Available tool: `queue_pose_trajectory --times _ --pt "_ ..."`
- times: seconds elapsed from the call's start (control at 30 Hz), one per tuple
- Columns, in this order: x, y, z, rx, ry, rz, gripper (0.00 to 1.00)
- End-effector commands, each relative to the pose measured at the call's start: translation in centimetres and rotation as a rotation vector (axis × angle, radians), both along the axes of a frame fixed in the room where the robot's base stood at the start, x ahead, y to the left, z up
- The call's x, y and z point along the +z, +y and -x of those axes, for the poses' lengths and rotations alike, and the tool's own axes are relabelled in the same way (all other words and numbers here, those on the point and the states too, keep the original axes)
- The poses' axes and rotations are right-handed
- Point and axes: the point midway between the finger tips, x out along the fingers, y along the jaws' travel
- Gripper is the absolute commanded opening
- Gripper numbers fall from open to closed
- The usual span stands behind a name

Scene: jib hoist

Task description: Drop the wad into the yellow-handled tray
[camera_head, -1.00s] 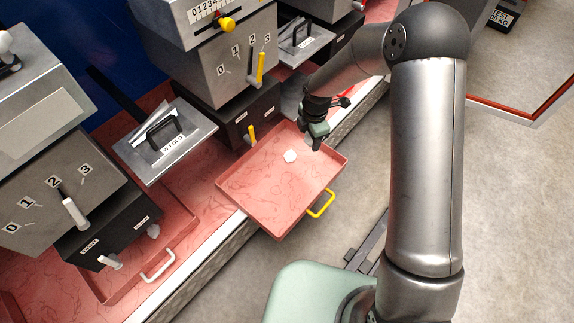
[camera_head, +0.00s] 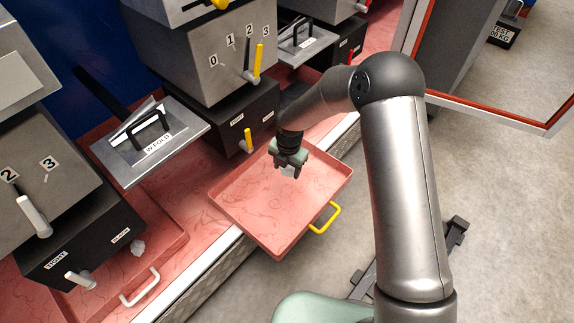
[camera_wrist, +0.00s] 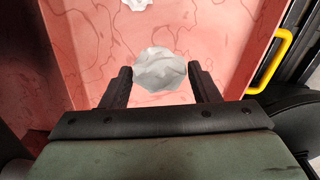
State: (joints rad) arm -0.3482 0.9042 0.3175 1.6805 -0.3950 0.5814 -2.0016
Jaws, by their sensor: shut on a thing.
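My gripper (camera_head: 287,168) points down over the yellow-handled tray (camera_head: 240,200), a shallow pink tray jutting out over the bench edge. The yellow handle is on its front right side, and it also shows in the wrist view (camera_wrist: 283,50). In the wrist view my gripper (camera_wrist: 162,82) is shut on a crumpled whitish wad (camera_wrist: 160,70), held between the fingertips above the pink tray floor. A second white wad (camera_wrist: 137,4) is cut off by the top edge of that view. In the head view a white patch shows at the fingertips; I cannot tell which wad it is.
A white-handled tray (camera_head: 170,262) sits at left, with another white wad (camera_head: 137,247) near the black box. Grey dispensers with levers (camera_head: 220,75) stand behind. A grey lid (camera_head: 150,145) sticks out left of the yellow-handled tray.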

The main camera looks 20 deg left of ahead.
Motion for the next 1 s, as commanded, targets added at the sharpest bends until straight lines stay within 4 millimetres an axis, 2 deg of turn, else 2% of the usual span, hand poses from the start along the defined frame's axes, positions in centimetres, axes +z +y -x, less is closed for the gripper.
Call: queue_pose_trajectory --times 0.07,0.3,0.33,0.4,0.43,0.77,0.87,1.0 --pt "-0.6 0.0 0.0 0.000 0.000 0.000 0.34" --pt "-0.5 0.0 0.0 0.000 -0.001 -0.001 0.34" --pt "-0.5 0.0 0.0 0.000 -0.001 -0.001 0.58" --pt "-0.5 0.0 0.0 0.000 -0.001 -0.001 0.78" --pt "-0.5 0.0 0.0 0.000 -0.001 -0.001 0.81" --pt "-0.1 0.0 0.0 0.000 -0.001 -0.001 0.81" --pt "1.1 -0.1 -0.1 -0.001 -0.004 -0.002 0.81" --pt "4.1 -0.2 -0.1 0.000 -0.005 -0.003 0.81"
